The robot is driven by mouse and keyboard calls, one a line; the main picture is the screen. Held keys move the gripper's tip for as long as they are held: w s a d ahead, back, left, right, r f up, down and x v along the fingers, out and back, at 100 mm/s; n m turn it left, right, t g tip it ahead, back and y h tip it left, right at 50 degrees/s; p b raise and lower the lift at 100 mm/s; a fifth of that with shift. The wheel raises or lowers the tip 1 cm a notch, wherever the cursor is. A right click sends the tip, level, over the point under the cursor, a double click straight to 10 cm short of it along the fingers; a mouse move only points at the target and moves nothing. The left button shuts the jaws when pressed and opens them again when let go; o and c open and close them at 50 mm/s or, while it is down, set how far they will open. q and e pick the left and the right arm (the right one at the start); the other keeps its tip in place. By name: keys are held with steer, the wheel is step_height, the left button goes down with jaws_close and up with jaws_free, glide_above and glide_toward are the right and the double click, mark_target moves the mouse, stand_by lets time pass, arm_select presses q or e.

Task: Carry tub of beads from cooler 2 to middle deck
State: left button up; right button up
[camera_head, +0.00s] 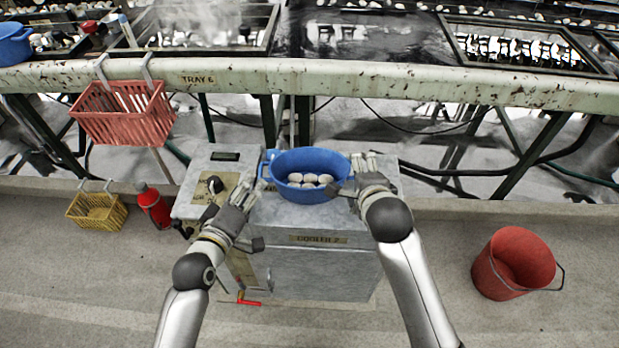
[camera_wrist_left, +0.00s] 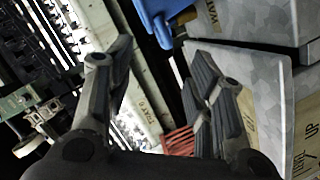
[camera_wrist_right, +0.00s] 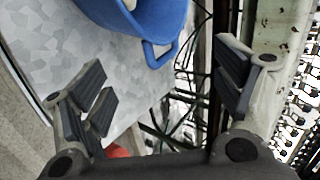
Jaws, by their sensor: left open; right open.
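The blue tub (camera_head: 310,162) sits upright on the grey top of cooler 2 (camera_head: 325,262), with several pale rounded pieces in it. It also shows in the left wrist view (camera_wrist_left: 158,20) and the right wrist view (camera_wrist_right: 148,18). It has a loop handle on each side. My left gripper (camera_head: 247,190) is open and empty at the tub's left, near its left handle. My right gripper (camera_head: 360,176) is open at the tub's right; in the right wrist view, the right handle (camera_wrist_right: 160,52) lies ahead between the spread fingers. Neither gripper visibly holds the tub. No deck is labelled as middle.
A worn pale rail (camera_head: 400,82) marked TRAY 6 runs behind the cooler, with basins beyond. A red basket (camera_head: 125,112) hangs from it. A yellow basket (camera_head: 97,210) and red bottle (camera_head: 153,208) are at left. A red bucket (camera_head: 513,265) stands at right.

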mark_target(262, 170)
arm_select(q)
steer(key=x, duration=0.8)
steer(key=shift+w+d+f, duration=0.1)
steer(key=shift+w+d, duration=0.1)
steer(key=shift+w, duration=0.15)
arm_select(e)
steer(key=x, duration=0.9)
